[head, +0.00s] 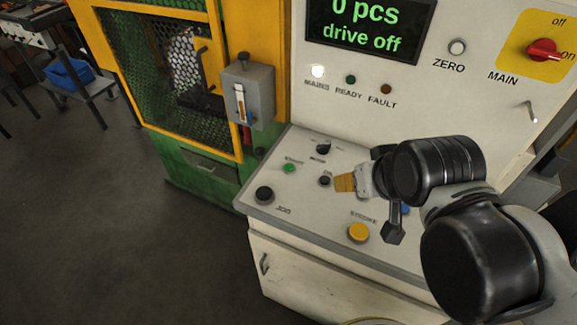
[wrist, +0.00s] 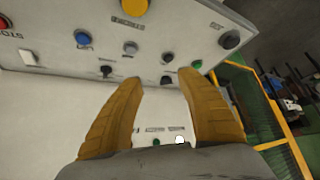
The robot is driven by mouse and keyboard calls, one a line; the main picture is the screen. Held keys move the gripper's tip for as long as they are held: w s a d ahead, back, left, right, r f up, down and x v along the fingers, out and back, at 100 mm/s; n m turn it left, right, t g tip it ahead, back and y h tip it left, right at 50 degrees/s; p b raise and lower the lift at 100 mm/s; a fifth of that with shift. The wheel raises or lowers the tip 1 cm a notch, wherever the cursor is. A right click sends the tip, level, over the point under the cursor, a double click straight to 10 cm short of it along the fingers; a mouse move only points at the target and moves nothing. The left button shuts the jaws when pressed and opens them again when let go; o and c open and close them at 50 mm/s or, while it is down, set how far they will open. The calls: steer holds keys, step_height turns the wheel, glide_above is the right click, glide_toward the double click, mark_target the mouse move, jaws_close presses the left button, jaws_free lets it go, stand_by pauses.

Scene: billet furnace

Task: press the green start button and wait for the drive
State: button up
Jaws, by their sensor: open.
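The small green start button (head: 289,168) sits on the sloping desk of the white control cabinet, near its left side. It also shows in the wrist view (wrist: 197,64), just beyond the tip of the right finger. My gripper (head: 344,183) is above the desk, to the right of the green button in the head view. Its two tan fingers stand apart and empty in the wrist view (wrist: 160,80). The display (head: 368,28) reads "0 pcs" and "drive off".
Near the green button are a black JOG button (head: 264,194), a black selector (head: 323,149) and a small black knob (head: 324,181). A yellow button (head: 358,232) lies nearer the front. The MAINS lamp (head: 317,71) glows white. The red main switch (head: 543,50) points toward "on".

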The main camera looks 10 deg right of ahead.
jaws_close()
stand_by(1.1)
